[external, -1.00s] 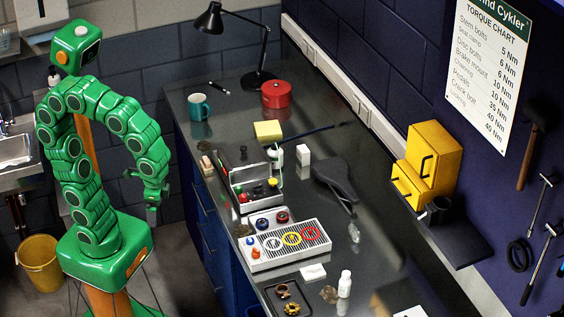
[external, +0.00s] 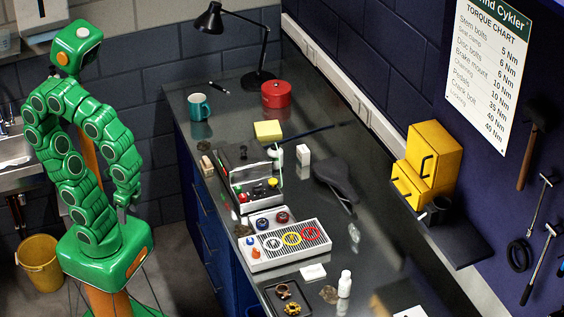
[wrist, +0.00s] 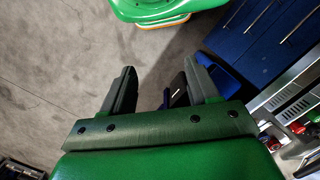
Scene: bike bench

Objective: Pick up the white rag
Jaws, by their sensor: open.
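I cannot clearly identify the white rag. A small flat white piece (external: 313,272) lies on the bench below the grey slotted tray, but I cannot tell whether it is cloth. Another white patch (external: 410,312) shows at the bottom edge, cut off by the frame. My gripper (external: 125,212) hangs beside my body, left of the bench and well away from both. In the wrist view my gripper (wrist: 160,76) has its two dark fingers apart, with nothing held between them.
The dark bench (external: 235,85) carries a grey slotted tray (external: 285,245), a toolbox (external: 250,180), a white bottle (external: 344,284), a black saddle (external: 334,180), a teal mug (external: 199,107) and a red tin (external: 276,95). A yellow bucket (external: 40,262) stands on the floor at left.

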